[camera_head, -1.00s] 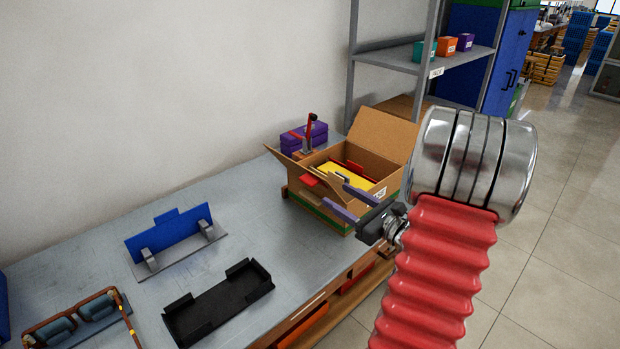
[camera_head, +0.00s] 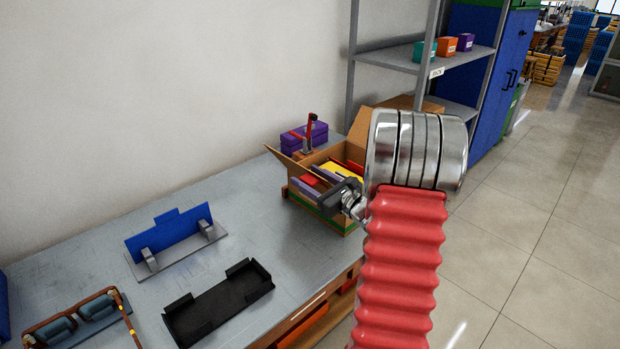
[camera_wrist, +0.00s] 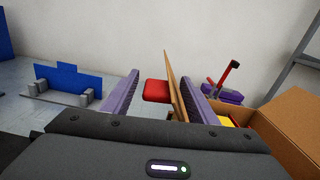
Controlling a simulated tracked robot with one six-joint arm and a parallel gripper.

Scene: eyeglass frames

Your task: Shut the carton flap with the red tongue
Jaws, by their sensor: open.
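The open brown carton (camera_head: 352,221) stands on the bench, its top flaps raised. Its flap with the red tongue (camera_wrist: 157,91) is partly hidden by my gripper in the head view. In the wrist view this flap (camera_wrist: 179,84) stands nearly edge-on between my two purple fingers, closer to the right one, with the tongue sticking out to its left. My gripper (camera_wrist: 158,98) is open around the flap; I cannot tell if a finger touches it. In the head view my gripper (camera_head: 314,181) is at the carton's near side.
Yellow contents (camera_head: 327,169) lie in the carton. A purple box and a red-handled clamp (camera_head: 309,133) are behind it. A blue stand (camera_head: 168,238), a black tray (camera_head: 219,303) and eyeglasses (camera_head: 72,322) are on the left. The bench between is clear.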

